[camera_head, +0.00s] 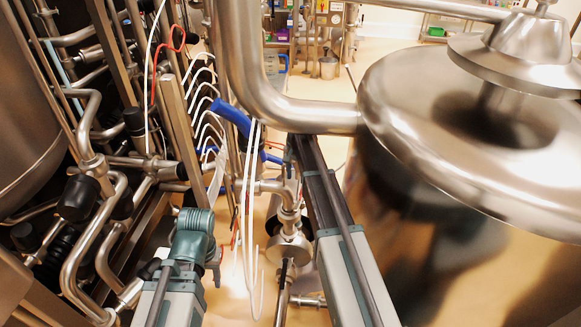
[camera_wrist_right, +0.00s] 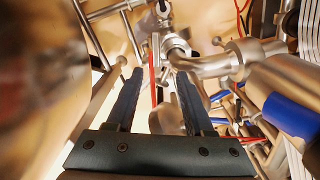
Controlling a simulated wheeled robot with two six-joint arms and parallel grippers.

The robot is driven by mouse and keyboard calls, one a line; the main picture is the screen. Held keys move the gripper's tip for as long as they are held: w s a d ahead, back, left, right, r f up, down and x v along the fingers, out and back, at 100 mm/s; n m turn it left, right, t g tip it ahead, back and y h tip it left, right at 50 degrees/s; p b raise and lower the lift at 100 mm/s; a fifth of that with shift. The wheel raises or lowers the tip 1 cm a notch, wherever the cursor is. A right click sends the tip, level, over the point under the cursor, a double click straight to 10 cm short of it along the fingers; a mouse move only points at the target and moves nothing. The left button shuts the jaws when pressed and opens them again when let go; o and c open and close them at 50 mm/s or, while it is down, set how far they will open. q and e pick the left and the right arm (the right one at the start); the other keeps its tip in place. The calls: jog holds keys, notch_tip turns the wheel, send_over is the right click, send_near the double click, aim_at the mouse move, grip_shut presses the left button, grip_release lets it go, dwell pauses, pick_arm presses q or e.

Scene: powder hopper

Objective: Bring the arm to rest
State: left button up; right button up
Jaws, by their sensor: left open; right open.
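My right arm (camera_head: 345,265) reaches up from the bottom centre of the head view, below the bent steel pipe. Its far end lies close to the pipe and the hopper. In the right wrist view my right gripper (camera_wrist_right: 157,80) is open, with two dark fingers apart and nothing held between them. Steel fittings show beyond the fingertips. My left arm comes in lower left in the head view, and its teal end (camera_head: 193,235) is beside the pipework. The fingers there are hard to make out, and I see nothing held.
The large steel hopper (camera_head: 400,110) fills the right side. A thick bent pipe (camera_head: 270,105) joins it above my right arm. Dense pipework and valves (camera_head: 85,195) crowd the left. A blue handle (camera_head: 232,117) and white hoses hang in the middle. Open floor shows behind.

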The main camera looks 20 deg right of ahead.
jog(key=s+a+r+n+p, duration=0.3)
jog(key=s+a+n, duration=0.1)
jog(key=s+a, duration=0.3)
jog(key=s+a+r+n+p, duration=0.3)
jog(key=s+a, duration=0.5)
jog(key=s, duration=0.4)
jog(key=s+a+r+n+h+p, duration=0.1)
jog(key=s+a+r+n+p, duration=0.1)
jog(key=s+a+n, duration=0.4)
jog(key=s+a+r, duration=0.1)
jog(key=s+a, duration=0.1)
jog(key=s, duration=0.2)
jog(key=shift+p, duration=0.4)
jog(key=shift+s, duration=0.1)
jog(key=shift+s, duration=0.1)
